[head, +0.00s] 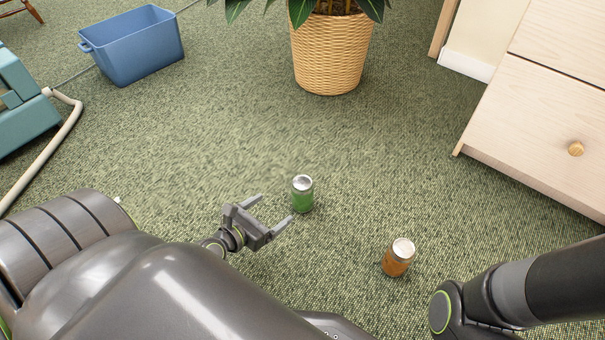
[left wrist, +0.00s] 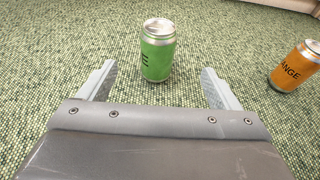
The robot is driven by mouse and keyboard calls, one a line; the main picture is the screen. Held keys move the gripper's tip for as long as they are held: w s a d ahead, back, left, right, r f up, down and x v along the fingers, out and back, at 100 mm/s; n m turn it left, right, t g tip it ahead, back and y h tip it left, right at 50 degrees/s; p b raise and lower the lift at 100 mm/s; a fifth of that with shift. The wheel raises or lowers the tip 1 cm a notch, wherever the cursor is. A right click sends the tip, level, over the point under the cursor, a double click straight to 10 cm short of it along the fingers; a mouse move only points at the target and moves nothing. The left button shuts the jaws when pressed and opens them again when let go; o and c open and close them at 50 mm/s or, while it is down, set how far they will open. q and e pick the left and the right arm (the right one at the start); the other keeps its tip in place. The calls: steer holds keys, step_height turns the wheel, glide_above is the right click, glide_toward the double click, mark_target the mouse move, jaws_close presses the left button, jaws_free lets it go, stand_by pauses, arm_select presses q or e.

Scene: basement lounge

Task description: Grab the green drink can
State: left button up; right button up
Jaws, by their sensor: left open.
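The green drink can (head: 302,195) stands upright on the carpet near the middle of the head view. My left gripper (head: 276,211) is open and low over the floor, just left of the can, with its fingers pointing towards it. In the left wrist view the green can (left wrist: 158,52) stands ahead, between the lines of the two open fingers (left wrist: 158,82) and slightly beyond their tips. Nothing is between the fingers. My right arm shows at the lower right of the head view, but its gripper is out of the picture.
An orange can (head: 397,257) stands to the right of the green one; it also shows in the left wrist view (left wrist: 296,66). A wicker planter (head: 331,55), a blue bin (head: 135,48) and a wooden drawer unit (head: 540,110) stand farther off. Carpet around the green can is clear.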

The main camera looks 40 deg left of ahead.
mark_target(296, 193)
arm_select(q)
steer(key=b+x, duration=0.2)
steer(key=x, duration=0.9)
steer(key=shift+w+f, duration=0.1)
steer(key=b+x, duration=0.1)
steer(key=x, duration=0.1)
steer(key=b+x, duration=0.2)
steer(key=shift+w+f, duration=0.1)
steer(key=shift+f, duration=0.35)
steer(key=shift+w, duration=0.45)
steer(key=c, duration=1.1)
steer(key=shift+o, duration=0.2)
steer(key=shift+r, duration=0.15)
